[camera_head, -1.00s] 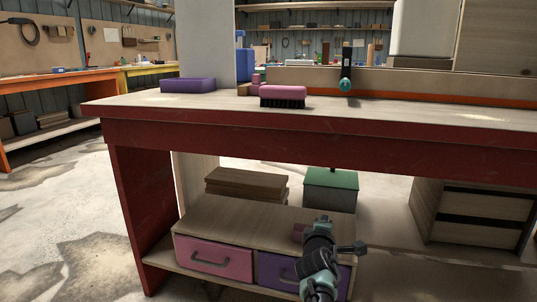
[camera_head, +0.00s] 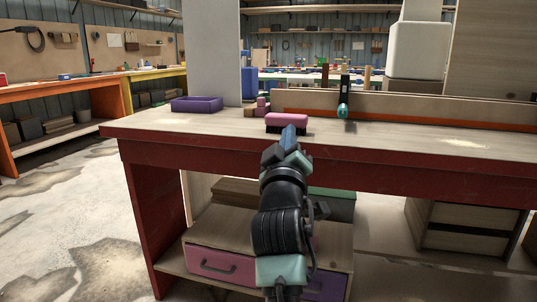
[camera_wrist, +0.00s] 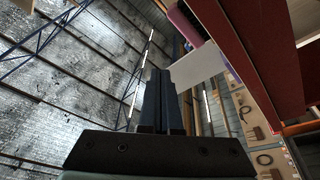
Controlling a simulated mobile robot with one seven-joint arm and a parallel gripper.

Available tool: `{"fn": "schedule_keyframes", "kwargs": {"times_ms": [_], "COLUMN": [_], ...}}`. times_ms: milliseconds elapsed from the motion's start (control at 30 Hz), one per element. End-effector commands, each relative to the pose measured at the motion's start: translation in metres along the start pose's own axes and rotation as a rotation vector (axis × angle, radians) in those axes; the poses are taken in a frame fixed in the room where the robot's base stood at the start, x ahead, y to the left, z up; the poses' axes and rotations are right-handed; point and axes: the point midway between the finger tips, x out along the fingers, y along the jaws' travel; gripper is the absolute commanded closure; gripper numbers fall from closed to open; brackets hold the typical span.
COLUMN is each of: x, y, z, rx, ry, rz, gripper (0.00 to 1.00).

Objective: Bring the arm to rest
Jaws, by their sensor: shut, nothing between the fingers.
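My gripper (camera_head: 289,135) is raised in front of the red workbench (camera_head: 350,165), with its fingertips overlapping the bench's front edge in the head view. It points upward and away from me. In the wrist view, the fingers of my gripper (camera_wrist: 162,100) are together with nothing between them. My wrist and forearm hide part of the shelf below the bench. The wrist view looks up at the wall and roof, with the red underside of a bench (camera_wrist: 250,60) at the right.
On the bench stand a purple tray (camera_head: 196,105), a pink brush (camera_head: 287,119) just behind my fingertips and a teal-handled clamp (camera_head: 343,110). Below are a pink drawer (camera_head: 215,262) and a partly hidden green box (camera_head: 335,203). Open floor (camera_head: 60,230) lies at the left.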

Motion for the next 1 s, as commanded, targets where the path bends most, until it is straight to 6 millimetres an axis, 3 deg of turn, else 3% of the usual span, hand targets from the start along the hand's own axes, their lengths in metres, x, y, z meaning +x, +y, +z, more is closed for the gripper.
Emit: {"fn": "schedule_keyframes", "kwargs": {"times_ms": [33,167,300,500,667,700,1000], "x": [-0.011,-0.049,-0.101,-0.172,-0.227,-0.233,-0.208], "y": [0.024,0.074,0.125,0.181,0.216,0.225,0.271], "z": [-0.034,-0.098,-0.158,-0.216,-0.251,-0.26,-0.314], "rx": [0.073,0.259,0.442,0.635,0.752,0.769,0.761], "ry": [0.046,0.159,0.286,0.442,0.553,0.568,0.56], "rz": [0.024,0.069,0.099,0.11,0.106,0.103,0.104], "gripper": [1.0,1.0,1.0,1.0,1.0,1.0,1.0]}}
